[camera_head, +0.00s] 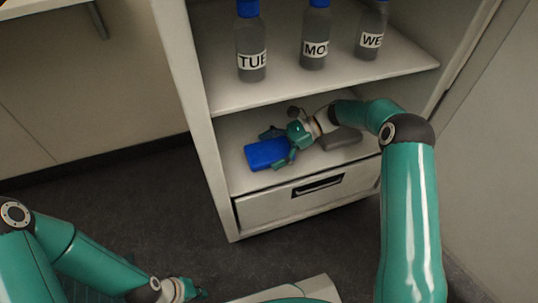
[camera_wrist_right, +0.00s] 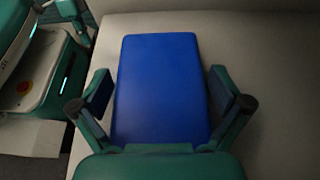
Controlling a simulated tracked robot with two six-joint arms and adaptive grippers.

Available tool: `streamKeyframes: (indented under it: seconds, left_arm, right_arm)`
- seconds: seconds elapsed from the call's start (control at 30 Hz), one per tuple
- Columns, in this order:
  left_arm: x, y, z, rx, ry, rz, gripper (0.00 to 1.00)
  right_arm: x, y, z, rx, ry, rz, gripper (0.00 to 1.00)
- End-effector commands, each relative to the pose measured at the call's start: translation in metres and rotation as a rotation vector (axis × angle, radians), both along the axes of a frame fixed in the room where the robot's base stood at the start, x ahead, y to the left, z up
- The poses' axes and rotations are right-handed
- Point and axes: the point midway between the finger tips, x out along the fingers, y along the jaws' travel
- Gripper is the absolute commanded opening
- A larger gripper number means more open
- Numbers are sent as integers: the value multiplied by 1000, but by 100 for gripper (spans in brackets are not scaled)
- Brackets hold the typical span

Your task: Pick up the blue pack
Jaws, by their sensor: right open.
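The blue pack (camera_head: 266,153) lies flat on the lower shelf (camera_head: 238,184) of the cabinet, near its front left part. In the right wrist view the blue pack (camera_wrist_right: 160,85) is a flat rectangle pointing away from the gripper. My right gripper (camera_head: 279,147) is open, with one finger on each side of the pack's near end. In the wrist view gaps show between the pack and the right gripper's fingers (camera_wrist_right: 163,95). My left gripper (camera_head: 190,290) is low at the bottom left of the head view, away from the cabinet; its fingers are too small to judge.
Bottles labelled TUE (camera_head: 252,45), MO (camera_head: 315,35) and WE (camera_head: 371,32) stand on the upper shelf (camera_head: 290,85), above my right arm. A dark grey object (camera_head: 340,138) lies behind the right gripper. A drawer (camera_head: 300,196) is below the lower shelf.

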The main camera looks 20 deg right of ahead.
Motion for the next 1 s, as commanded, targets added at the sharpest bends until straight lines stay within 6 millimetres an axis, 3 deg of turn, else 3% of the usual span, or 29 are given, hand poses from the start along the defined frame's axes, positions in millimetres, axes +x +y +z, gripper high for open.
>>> streamKeyframes:
  seconds: [0.17,0.5,0.83,1.0]
  left_arm:
    - [0,0,1,0,0,0,0]
    - [0,0,1,0,-1,0,0]
    - [0,0,2,0,0,0,0]
    - [0,0,10,0,0,0,0]
  right_arm:
    - [0,0,1,0,0,0,98]
    - [0,0,0,0,0,0,42]
    - [0,0,3,0,-1,0,41]
    - [0,0,15,0,-2,1,41]
